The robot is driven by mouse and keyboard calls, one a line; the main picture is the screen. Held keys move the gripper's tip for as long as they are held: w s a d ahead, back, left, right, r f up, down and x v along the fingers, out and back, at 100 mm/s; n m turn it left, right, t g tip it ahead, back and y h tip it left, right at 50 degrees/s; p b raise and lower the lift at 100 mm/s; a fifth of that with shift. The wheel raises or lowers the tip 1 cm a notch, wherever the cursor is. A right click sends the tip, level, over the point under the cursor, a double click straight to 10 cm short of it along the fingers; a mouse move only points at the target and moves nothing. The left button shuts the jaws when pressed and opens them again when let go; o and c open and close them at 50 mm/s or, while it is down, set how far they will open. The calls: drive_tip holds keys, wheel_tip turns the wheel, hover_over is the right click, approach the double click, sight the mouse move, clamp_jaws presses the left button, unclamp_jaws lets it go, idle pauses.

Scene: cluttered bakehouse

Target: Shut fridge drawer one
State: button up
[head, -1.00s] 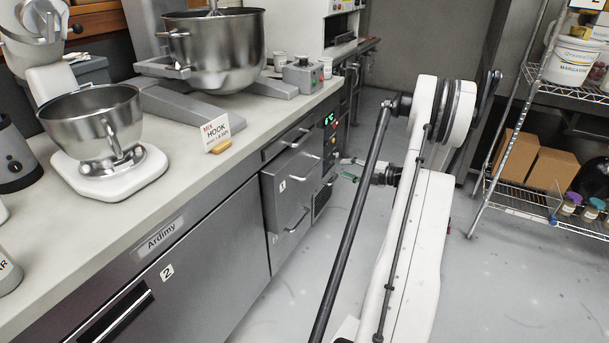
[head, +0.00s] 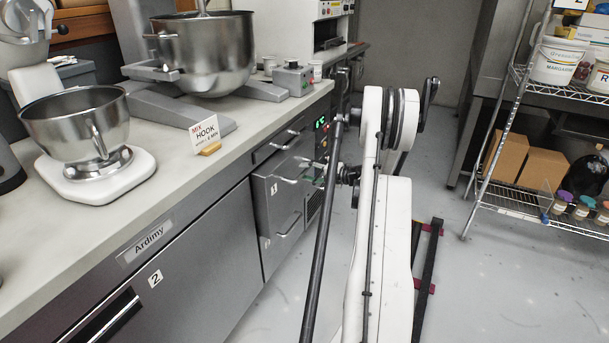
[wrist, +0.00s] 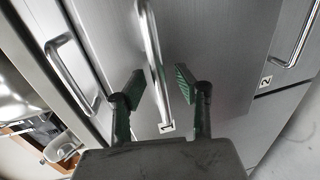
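Fridge drawer one (head: 268,215) is a grey metal front with a "1" label in the lower cabinet. It appears to stand out a little from the cabinet face. My gripper (wrist: 159,80) is open, with a green-padded finger on each side of the handle. In the head view my gripper (head: 298,170) is right in front of the drawer, partly hidden by my arm. I cannot tell whether a finger touches the handle.
A wide front labelled "2" (head: 190,275) is at the near left. The counter (head: 150,205) above holds a mixer bowl (head: 75,120), a large mixer (head: 203,55) and a hook sign (head: 205,133). A wire shelf (head: 560,215) stands right. Floor between is largely clear.

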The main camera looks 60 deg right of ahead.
drive_tip(key=shift+w+a, duration=0.1)
drive_tip(key=shift+w, duration=0.4)
clamp_jaws()
